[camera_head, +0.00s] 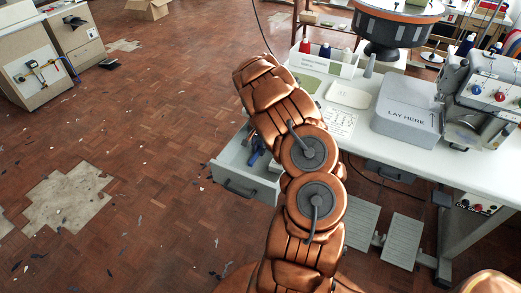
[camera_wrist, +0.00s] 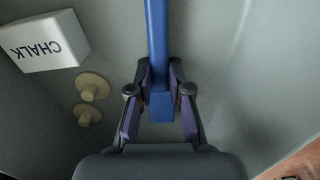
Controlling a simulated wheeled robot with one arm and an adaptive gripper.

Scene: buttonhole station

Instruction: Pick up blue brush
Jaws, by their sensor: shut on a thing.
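The blue brush (camera_wrist: 157,40) shows in the wrist view as a long blue bar running from the top edge down between my fingers. My gripper (camera_wrist: 160,80) is shut on it, one finger on each side of the bar. No bristles show; the bar's far end is out of the picture. In the head view a small blue patch (camera_head: 255,154) shows inside the open drawer (camera_head: 228,183); I cannot tell whether it is brush or finger. My arm hides most of the gripper there.
A white chalk box (camera_wrist: 44,42) and two beige round pieces (camera_wrist: 93,86) lie left of the brush in the drawer. The drawer walls are close around. Above is the white table (camera_head: 375,150) with a grey "LAY HERE" box (camera_head: 408,112) and a sewing machine (camera_head: 485,95). Floor at left is mostly clear.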

